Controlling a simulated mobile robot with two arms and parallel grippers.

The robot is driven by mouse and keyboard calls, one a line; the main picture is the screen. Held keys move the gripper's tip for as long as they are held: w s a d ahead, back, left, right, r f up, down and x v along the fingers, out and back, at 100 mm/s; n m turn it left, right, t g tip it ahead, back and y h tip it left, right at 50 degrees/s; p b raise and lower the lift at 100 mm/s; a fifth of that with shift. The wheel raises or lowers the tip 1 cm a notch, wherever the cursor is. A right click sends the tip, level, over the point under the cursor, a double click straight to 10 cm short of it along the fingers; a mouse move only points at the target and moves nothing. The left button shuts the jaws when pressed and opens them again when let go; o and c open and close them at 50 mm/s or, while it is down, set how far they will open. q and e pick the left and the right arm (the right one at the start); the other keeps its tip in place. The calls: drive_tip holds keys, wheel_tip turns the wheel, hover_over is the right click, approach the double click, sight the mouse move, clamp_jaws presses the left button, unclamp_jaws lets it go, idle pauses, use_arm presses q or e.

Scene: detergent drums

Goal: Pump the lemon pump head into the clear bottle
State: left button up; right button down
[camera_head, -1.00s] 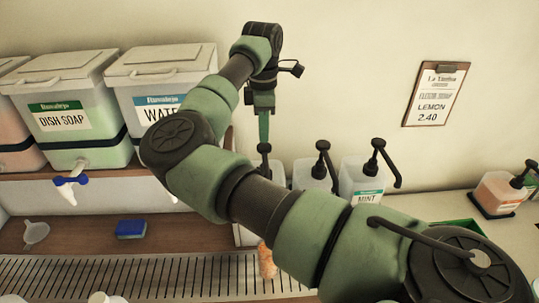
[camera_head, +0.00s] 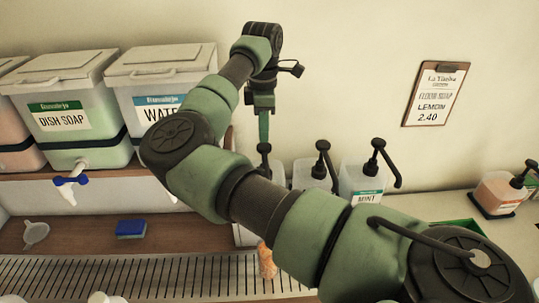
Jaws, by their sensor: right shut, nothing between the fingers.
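My right gripper (camera_head: 264,138) is shut and empty. It points down just above the black pump head (camera_head: 264,150) of the leftmost pump container; I cannot tell whether they touch. My right arm hides most of that container and its label, so I cannot read whether it is lemon. Two more pump containers stand to its right, a pale one (camera_head: 315,175) with its label hidden and one labelled MINT (camera_head: 360,181). I cannot make out the clear bottle for certain. My left gripper is not in view.
A clipboard (camera_head: 435,93) reading LEMON 2.40 hangs on the wall. DISH SOAP (camera_head: 75,140) and WATER tubs (camera_head: 125,110) stand on a shelf at left. A blue sponge (camera_head: 131,229) and funnel (camera_head: 36,233) lie behind the slotted grate (camera_head: 150,275). An orange pump container (camera_head: 496,193) stands far right.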

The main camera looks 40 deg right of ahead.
sight(264, 146)
idle(0.3)
drive_tip(key=shift+f+b, duration=2.5)
drive_tip(key=shift+f, duration=0.45)
drive_tip(key=shift+r+p, duration=0.55)
drive_tip(key=shift+r, duration=0.25)
drive_tip(key=shift+r+p, duration=1)
drive_tip(key=shift+r, duration=1.15)
